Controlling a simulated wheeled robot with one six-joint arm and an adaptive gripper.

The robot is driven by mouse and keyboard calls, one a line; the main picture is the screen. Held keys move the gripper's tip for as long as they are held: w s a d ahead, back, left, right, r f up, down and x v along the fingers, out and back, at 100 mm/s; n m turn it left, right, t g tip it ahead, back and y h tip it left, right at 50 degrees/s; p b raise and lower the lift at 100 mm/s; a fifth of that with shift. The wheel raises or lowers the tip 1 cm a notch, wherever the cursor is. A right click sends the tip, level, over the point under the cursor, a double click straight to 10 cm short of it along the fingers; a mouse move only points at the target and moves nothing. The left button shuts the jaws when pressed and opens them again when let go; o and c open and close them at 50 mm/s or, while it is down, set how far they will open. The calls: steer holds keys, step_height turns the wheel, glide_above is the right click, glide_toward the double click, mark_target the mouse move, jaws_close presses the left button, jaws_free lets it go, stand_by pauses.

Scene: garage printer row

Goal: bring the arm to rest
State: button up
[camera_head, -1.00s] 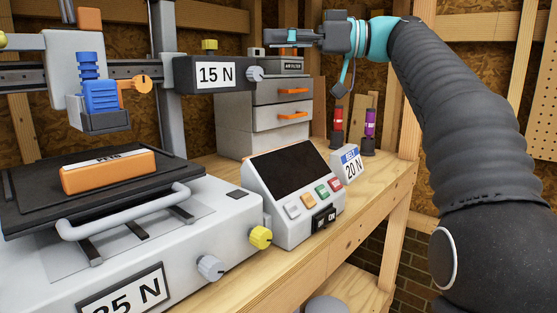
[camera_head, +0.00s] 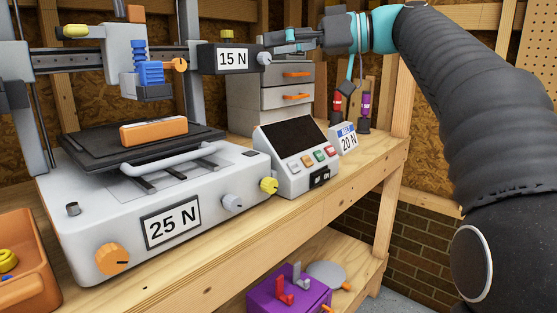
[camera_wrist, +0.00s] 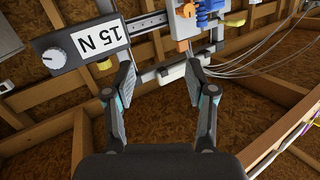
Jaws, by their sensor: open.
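My gripper (camera_head: 297,37) is at the upper middle of the head view, at the end of my raised, bent arm. Its fingers point left, close to the right end of the printer's dark box labelled 15 N (camera_head: 231,58); I cannot tell whether they touch it. In the wrist view my gripper (camera_wrist: 161,81) has its two fingers spread wide with nothing between them. There the 15 N box (camera_wrist: 84,42) shows upside down, beyond the left finger.
The printer (camera_head: 120,215) with an orange block (camera_head: 153,131) on its bed stands on the wooden bench (camera_head: 240,232). A control panel (camera_head: 295,150), a grey drawer unit (camera_head: 285,98) and a 20 N tag (camera_head: 345,138) are to its right. A purple box (camera_head: 285,290) sits below.

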steer(key=s+d+f+m+h, duration=0.4)
steer(key=s+f, duration=0.4)
steer(key=f, duration=0.7)
steer(key=s+d+f+m+t+h, duration=0.1)
steer(key=s+d+f+m+h, duration=0.4)
steer(key=s+f, duration=0.4)
steer(key=s+d+f+m+h, duration=0.4)
steer(key=s+d+f+h, duration=0.2)
steer(key=f, duration=1.4)
steer(key=s+h, duration=0.1)
steer(key=s, duration=0.1)
steer(key=shift+s+d+f+t, duration=0.15)
steer(key=shift+s+f+t, duration=0.15)
steer(key=shift+f, duration=0.05)
